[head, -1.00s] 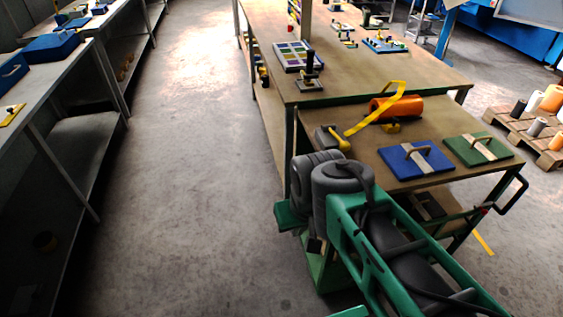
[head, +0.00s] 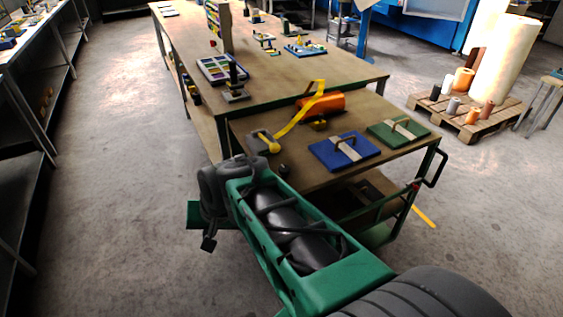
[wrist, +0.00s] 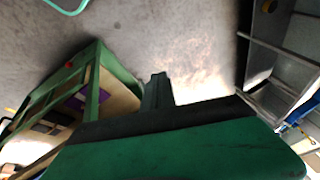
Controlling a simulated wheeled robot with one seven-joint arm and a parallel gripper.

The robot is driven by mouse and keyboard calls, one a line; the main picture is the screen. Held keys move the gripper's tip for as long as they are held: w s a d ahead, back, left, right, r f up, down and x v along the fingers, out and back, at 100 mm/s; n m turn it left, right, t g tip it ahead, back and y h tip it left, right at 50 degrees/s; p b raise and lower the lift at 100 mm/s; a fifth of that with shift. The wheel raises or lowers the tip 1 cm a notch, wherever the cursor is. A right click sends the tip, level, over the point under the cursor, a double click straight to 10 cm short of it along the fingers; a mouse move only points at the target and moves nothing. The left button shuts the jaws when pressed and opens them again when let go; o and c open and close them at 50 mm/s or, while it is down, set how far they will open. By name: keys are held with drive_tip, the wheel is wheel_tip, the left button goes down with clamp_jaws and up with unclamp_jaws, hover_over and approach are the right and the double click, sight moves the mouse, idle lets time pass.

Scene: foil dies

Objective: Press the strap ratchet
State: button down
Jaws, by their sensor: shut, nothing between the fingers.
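An orange roll (head: 322,104) lies on the low cart (head: 300,179), with a yellow strap (head: 296,121) running over it. The strap comes down at the left to a yellow piece (head: 269,143) beside a dark block (head: 254,138); this looks like the strap ratchet, but its details are too small to tell. My gripper (head: 208,244) hangs off the cart's near left side, apart from the strap. In the wrist view my gripper (wrist: 157,88) is shut and empty, pointing over bare floor. The strap is not visible there.
A blue board (head: 345,166) and a green board (head: 392,141), each with a handle and pale strip, lie on the cart's right part. A long workbench (head: 290,80) stands behind. A pallet (head: 440,117) with rolls is at the right. The floor at left is clear.

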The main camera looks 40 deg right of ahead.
drive_tip(key=w+d+f+m+t+b, duration=0.1)
drive_tip(key=w+d+f+m+t, duration=0.3)
drive_tip(key=d+m, duration=0.6)
wheel_tip(320, 180, up, 2)
drive_tip(key=m+t+h+b, duration=0.2)
drive_tip(key=m+t, duration=0.2)
drive_tip(key=m, duration=1.1)
hover_over(297, 189)
drive_tip(key=w+a, duration=0.3)
drive_tip(key=a, duration=0.2)
drive_tip(key=shift+s+r, duration=0.1)
drive_tip(key=shift+s, duration=0.15)
drive_tip(key=s+d+m+h, duration=0.1)
drive_tip(key=s+d+r+m+t, duration=0.1)
drive_tip(key=d+m, duration=0.1)
drive_tip(key=s+d+m+h, duration=0.1)
drive_tip(key=d+m, duration=0.1)
drive_tip(key=shift+r+t+h, duration=0.3)
drive_tip(key=shift+r+t, duration=0.1)
drive_tip(key=shift+w, duration=0.3)
drive_tip(key=x, duration=0.9)
drive_tip(key=shift+w+f, duration=0.1)
drive_tip(key=shift+w, duration=0.15)
